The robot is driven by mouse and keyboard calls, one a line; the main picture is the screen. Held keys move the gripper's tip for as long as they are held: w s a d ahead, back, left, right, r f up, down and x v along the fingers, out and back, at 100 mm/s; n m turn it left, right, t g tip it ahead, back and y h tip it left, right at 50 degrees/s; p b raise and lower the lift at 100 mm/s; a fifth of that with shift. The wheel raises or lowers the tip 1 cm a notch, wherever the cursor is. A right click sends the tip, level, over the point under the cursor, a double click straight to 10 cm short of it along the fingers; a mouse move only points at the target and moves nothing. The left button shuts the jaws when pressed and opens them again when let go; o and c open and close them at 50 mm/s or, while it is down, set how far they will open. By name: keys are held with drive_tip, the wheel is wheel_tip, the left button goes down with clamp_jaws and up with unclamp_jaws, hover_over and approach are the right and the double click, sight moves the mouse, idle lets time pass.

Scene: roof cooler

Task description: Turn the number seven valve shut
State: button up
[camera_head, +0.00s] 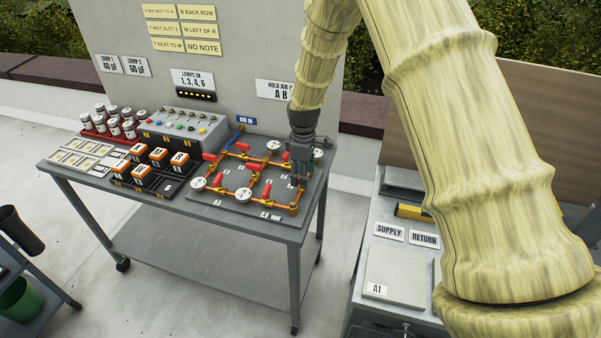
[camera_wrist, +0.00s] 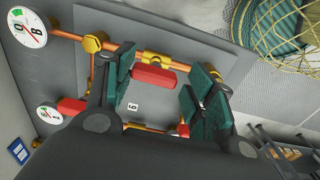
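The pipe board (camera_head: 222,212) lies at the right end of the grey table, with copper pipes, round white gauges and several red valve handles. My gripper (camera_head: 300,182) points down over the board's right side. In the wrist view, my gripper (camera_wrist: 167,64) is open, with its green-padded fingers apart. A red valve handle (camera_wrist: 155,78) lies between the fingers, close to the left pad; contact cannot be told. A plate marked 6 (camera_wrist: 133,105) shows on the board below this handle. I cannot read a number seven; my fingers and wrist hide part of the board.
A gauge (camera_head: 244,194) stands near the board's front. A lamp box (camera_head: 180,128), orange blocks (camera_head: 154,154) and capped jars (camera_head: 113,127) fill the table's left part. The back panel (camera_head: 250,50) rises behind. A second bench (camera_head: 395,275) stands at right.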

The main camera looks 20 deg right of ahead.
drive_tip(key=shift+s+r, duration=0.15)
drive_tip(key=shift+s, duration=0.1)
drive_tip(key=c, duration=0.3)
drive_tip(key=shift+d, duration=0.1)
drive_tip(key=shift+c, duration=0.7)
drive_tip(key=shift+w+a+f, duration=0.25)
drive_tip(key=shift+w+f, duration=0.1)
drive_tip(key=shift+f, duration=0.2)
drive_tip(key=shift+c, duration=0.2)
